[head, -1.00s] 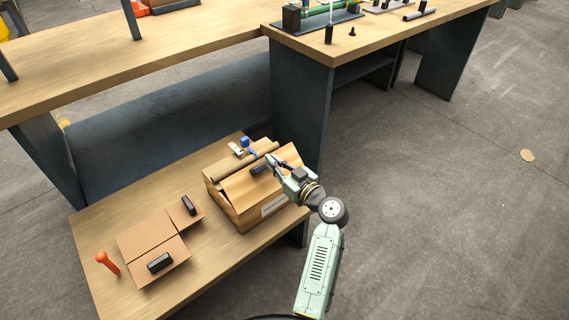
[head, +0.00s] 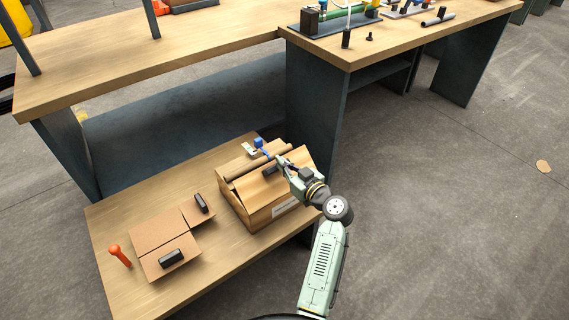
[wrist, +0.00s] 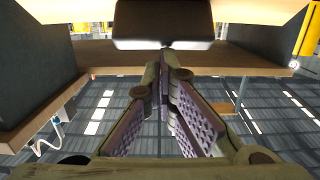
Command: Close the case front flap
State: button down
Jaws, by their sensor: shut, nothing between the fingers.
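The case is an open-topped cardboard box (head: 246,213) on the low wooden table, with a pale label on its near right side. A broad flap (head: 257,187) slopes across its top, with a black handle (head: 269,169) at its upper edge. Another panel (head: 303,157) stands up behind my gripper. I cannot tell for sure which is the front flap. My gripper (head: 280,161) is shut and empty, over the box beside the black handle.
Flat cardboard panels (head: 158,229) with black handles (head: 171,257) lie left of the case. The workbench's dark leg (head: 317,110) rises close behind the case.

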aim_at(275, 164)
jog(key=shift+w+a+r, duration=0.1)
jog(key=shift+w+a+g+h+p, duration=0.45)
jog(key=shift+w+g+p, duration=0.25)
jog(key=shift+p, duration=0.4)
jog(key=shift+w+a+f+g+h+p, duration=0.25)
jog(key=shift+w+a+g+h+p, duration=0.15)
jog(key=shift+w+g+p, duration=0.15)
jog(key=shift+w+a+f+g+h+p, duration=0.25)
jog(key=shift+w+a+g+p, duration=0.15)
jog(key=shift+p, duration=0.25)
jog(key=shift+d+f+b, duration=0.15)
jog(key=shift+f+b, duration=0.15)
jog(key=shift+b, duration=0.05)
jog(key=shift+r, duration=0.1)
